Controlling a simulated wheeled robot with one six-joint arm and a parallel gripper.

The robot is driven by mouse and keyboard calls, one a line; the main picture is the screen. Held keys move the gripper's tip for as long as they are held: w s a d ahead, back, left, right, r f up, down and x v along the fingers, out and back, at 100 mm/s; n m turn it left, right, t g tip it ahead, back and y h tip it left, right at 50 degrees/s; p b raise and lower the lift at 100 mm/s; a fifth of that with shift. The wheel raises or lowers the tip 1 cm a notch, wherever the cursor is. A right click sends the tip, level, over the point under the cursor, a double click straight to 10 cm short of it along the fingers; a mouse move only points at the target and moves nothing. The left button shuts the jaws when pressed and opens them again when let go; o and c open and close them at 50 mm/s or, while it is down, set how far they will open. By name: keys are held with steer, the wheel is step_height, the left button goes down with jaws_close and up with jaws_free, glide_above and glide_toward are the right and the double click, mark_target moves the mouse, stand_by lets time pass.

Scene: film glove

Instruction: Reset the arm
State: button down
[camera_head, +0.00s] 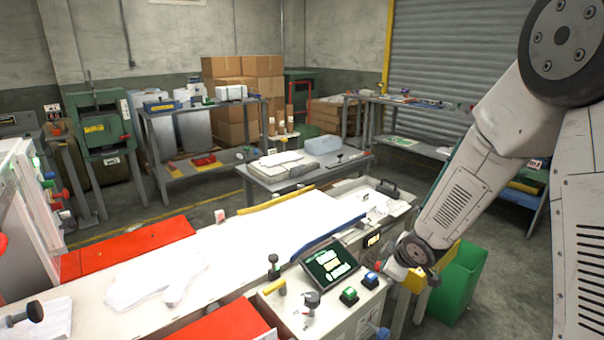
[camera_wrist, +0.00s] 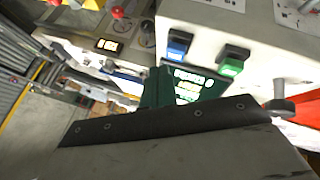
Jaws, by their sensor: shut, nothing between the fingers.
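My arm comes down from the upper right in the head view. My gripper (camera_head: 393,270) is small there and partly hidden by the wrist, just right of the control panel. It is shut and empty. In the wrist view a wide grey part with a dark riveted edge fills the bottom; I cannot make out separate fingertips there. The panel has a lit screen (camera_head: 330,263), a green button (camera_head: 348,296) and a blue button (camera_head: 370,281). The wrist view also shows the screen (camera_wrist: 188,86), blue button (camera_wrist: 179,44) and green button (camera_wrist: 233,61), apart from the gripper.
A long white work surface (camera_head: 270,232) carries a white glove-like film piece (camera_head: 160,282). Red panels (camera_head: 130,248) flank it. A green bin (camera_head: 460,285) stands below my arm. Behind are a grey table (camera_head: 290,180), cardboard boxes (camera_head: 240,95) and a green machine (camera_head: 100,122). Some grey floor is clear.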

steer(key=s+d+r+m+g+h, duration=0.2)
steer(key=s+d+r+m+g, duration=0.15)
steer(key=s, duration=0.35)
steer(key=s+d+r+m+g+h, duration=0.1)
steer(key=s+d+r+m+g, duration=0.2)
steer(key=s, duration=0.5)
steer(key=s+a+r+m+y, duration=0.1)
steer(key=s+a+r+m, duration=0.1)
steer(key=s+r, duration=0.6)
steer(key=s+a+r+m, duration=0.2)
steer(key=s+a+r, duration=0.2)
steer(key=s+r, duration=0.4)
steer(key=s, duration=0.3)
steer(key=shift+s+r+t+y, duration=0.15)
steer(key=shift+s+t+y, duration=0.2)
steer(key=shift+s+y, duration=0.05)
